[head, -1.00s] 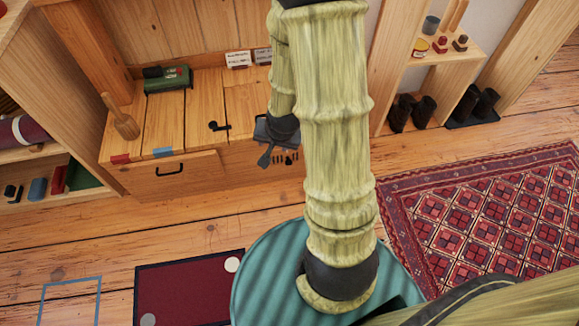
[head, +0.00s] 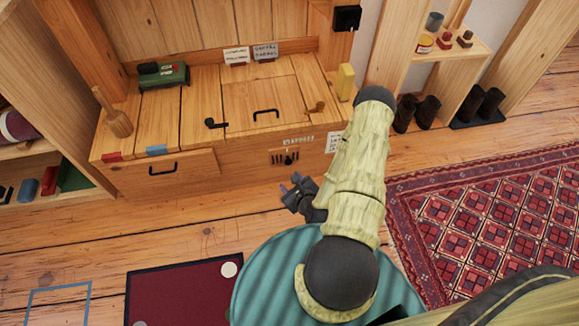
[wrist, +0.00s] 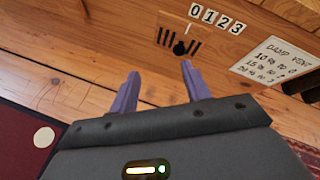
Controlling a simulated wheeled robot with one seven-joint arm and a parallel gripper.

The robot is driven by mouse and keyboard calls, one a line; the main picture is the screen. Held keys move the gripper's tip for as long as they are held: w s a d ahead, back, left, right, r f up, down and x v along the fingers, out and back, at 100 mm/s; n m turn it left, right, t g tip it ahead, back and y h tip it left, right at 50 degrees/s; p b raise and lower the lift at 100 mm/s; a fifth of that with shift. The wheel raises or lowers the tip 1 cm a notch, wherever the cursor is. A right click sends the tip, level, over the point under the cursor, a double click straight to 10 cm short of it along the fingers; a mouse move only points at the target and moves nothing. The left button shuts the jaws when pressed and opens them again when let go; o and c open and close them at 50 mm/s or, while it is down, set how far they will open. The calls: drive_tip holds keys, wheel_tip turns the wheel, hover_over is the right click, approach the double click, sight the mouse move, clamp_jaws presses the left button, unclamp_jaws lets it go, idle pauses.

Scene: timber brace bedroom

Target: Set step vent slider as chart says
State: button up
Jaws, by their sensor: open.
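The step vent (head: 285,157) is a row of dark slots in the front face of the wooden step, with a small dark slider knob (head: 288,160) at it. In the wrist view the vent (wrist: 166,37) and round knob (wrist: 180,48) lie ahead of my fingers. A number strip reading 0 1 2 3 (wrist: 216,18) sits above and right of the slots. The white vent chart (wrist: 275,60) is right of the vent; its handwritten rows are too small to read surely. My gripper (head: 300,185) is open and empty, low before the step, apart from the knob (wrist: 160,74).
A black box (head: 347,17) hangs on the wall post. The step top holds a hatch handle (head: 265,113), a green device (head: 163,75), a mallet (head: 113,115) and a yellow block (head: 346,81). Boots (head: 416,113) stand right.

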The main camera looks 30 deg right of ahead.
sight(289, 163)
drive_tip(key=s+m+h, duration=0.1)
drive_tip(key=m, duration=0.1)
drive_tip(key=s+f+m+h, duration=0.1)
drive_tip(key=m, duration=0.1)
drive_tip(key=s+d+f+m+t+h, duration=0.1)
drive_tip(key=m, duration=0.2)
drive_tip(key=shift+s+f+b, duration=0.1)
drive_tip(key=shift+f+b, duration=0.1)
drive_tip(key=shift+b, duration=0.2)
drive_tip(key=b+x, duration=0.7)
drive_tip(key=x, duration=0.9)
drive_tip(key=shift+f+b, duration=0.2)
drive_tip(key=shift+b, duration=0.2)
drive_tip(key=shift+w+d+f, duration=0.1)
drive_tip(key=shift+w, duration=0.55)
clamp_jaws()
